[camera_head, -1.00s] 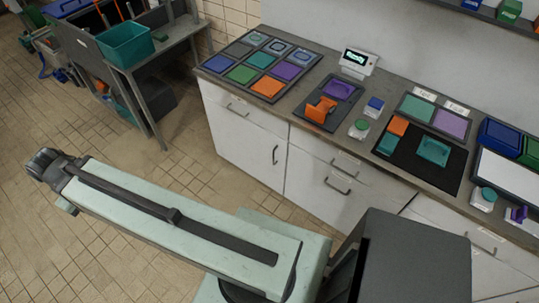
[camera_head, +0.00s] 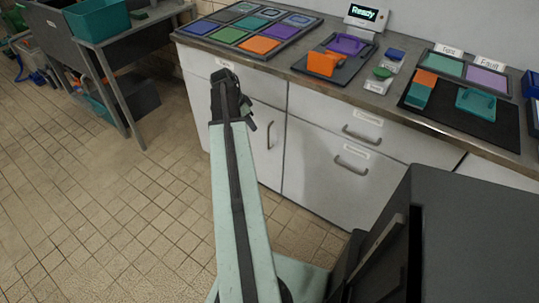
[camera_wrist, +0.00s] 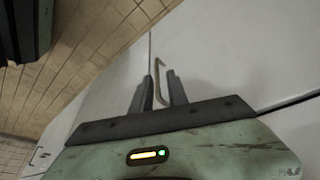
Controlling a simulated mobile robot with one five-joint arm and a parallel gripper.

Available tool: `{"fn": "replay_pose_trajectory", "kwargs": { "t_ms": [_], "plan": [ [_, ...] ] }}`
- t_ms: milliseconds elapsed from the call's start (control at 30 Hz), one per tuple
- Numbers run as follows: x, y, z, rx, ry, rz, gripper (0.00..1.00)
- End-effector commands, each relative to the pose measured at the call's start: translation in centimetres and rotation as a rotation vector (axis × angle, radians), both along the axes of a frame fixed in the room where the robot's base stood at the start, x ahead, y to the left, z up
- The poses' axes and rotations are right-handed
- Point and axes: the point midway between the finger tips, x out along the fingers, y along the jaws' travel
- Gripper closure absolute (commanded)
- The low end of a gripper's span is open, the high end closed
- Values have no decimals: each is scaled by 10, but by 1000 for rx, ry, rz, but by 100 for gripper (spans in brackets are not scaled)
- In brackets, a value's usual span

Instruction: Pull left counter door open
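The left counter door (camera_head: 266,168) is a white panel below a drawer, flush with the counter front; my arm hides part of it. Its thin upright handle (camera_head: 269,135) is near its right edge. My gripper (camera_head: 232,98) is in front of the counter, up and left of the handle in the head view. In the wrist view my gripper (camera_wrist: 160,77) has its two dark fingers apart, with the bent metal handle (camera_wrist: 158,82) showing between them. I cannot tell how deep the handle sits between the fingers. The fingers are not closed on it.
Drawers with handles (camera_head: 361,134) adjoin the door on the right. The countertop holds a tray of coloured tiles (camera_head: 247,30) and an orange block (camera_head: 323,63). A grey table (camera_head: 142,27) stands at the left. The tiled floor (camera_head: 150,215) left of my arm is clear.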

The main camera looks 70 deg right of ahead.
Motion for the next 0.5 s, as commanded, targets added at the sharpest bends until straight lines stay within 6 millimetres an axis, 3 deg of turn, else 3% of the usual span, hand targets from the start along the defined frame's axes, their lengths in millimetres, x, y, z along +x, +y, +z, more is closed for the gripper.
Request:
{"fn": "replay_pose_trajectory", "kwargs": {
  "t_ms": [33,133,333,500],
  "plan": [
    [-18,-14,-18,-14,-1,-58,80],
    [-37,-25,-20,-33,-3,-122,80],
    [-41,-27,-20,-36,-3,-134,80],
    [-46,-31,-40,-36,-3,-133,80]
  ]
}}
